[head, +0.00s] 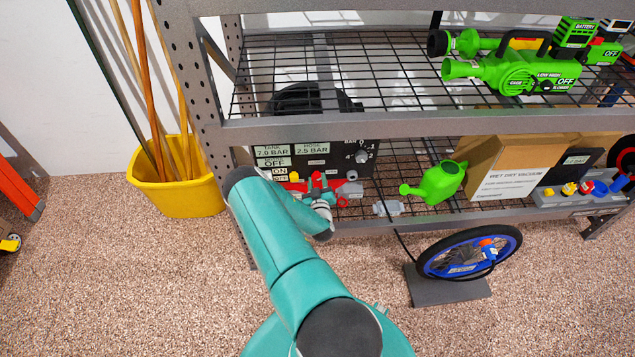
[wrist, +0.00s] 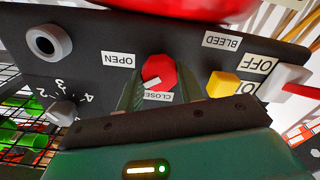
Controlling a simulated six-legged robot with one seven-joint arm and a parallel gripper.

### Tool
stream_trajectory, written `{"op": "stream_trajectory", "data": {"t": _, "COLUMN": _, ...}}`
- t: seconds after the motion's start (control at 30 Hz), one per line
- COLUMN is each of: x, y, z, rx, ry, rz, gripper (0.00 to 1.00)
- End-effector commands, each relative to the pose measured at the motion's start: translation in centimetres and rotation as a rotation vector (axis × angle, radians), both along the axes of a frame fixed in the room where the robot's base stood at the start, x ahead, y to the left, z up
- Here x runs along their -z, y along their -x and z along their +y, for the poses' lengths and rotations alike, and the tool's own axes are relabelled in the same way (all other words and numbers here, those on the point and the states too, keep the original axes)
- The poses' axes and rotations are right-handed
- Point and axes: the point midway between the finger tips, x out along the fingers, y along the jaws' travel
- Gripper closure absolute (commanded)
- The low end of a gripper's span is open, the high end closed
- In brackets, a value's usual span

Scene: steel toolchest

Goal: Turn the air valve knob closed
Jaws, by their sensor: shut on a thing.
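The red air valve knob (wrist: 160,70) sits on the dark control panel (wrist: 85,75), which appears upside down in the wrist view. My gripper (wrist: 160,85) is shut on the knob, with one green finger on each side. A white mark on the knob points toward the lower left in this view. It lies between the OPEN label (wrist: 118,60) at the left and the CLOSED label below, which my gripper partly hides. In the head view the panel (head: 345,158) is on the lower shelf, and my arm hides the knob there.
A yellow button (wrist: 222,85) and a red-and-white switch (wrist: 284,82) are close beside the knob. A grey dial (wrist: 62,112) is at the left. In the head view, shelf posts, a green watering can (head: 436,183) and a yellow bucket (head: 176,195) flank the panel.

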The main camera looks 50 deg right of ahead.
Motion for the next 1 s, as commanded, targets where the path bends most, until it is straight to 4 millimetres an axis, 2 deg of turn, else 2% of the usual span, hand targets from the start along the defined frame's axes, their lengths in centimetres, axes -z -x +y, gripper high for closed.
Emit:
{"op": "stream_trajectory", "data": {"t": 0.7, "x": 0.18, "y": 0.02, "z": 0.08, "rx": -0.001, "ry": 0.441, "rz": 0.508, "gripper": 0.86}}
{"op": "stream_trajectory", "data": {"t": 1.0, "x": 0.18, "y": 0.06, "z": 0.05, "rx": 0.000, "ry": 0.572, "rz": 0.656, "gripper": 0.86}}
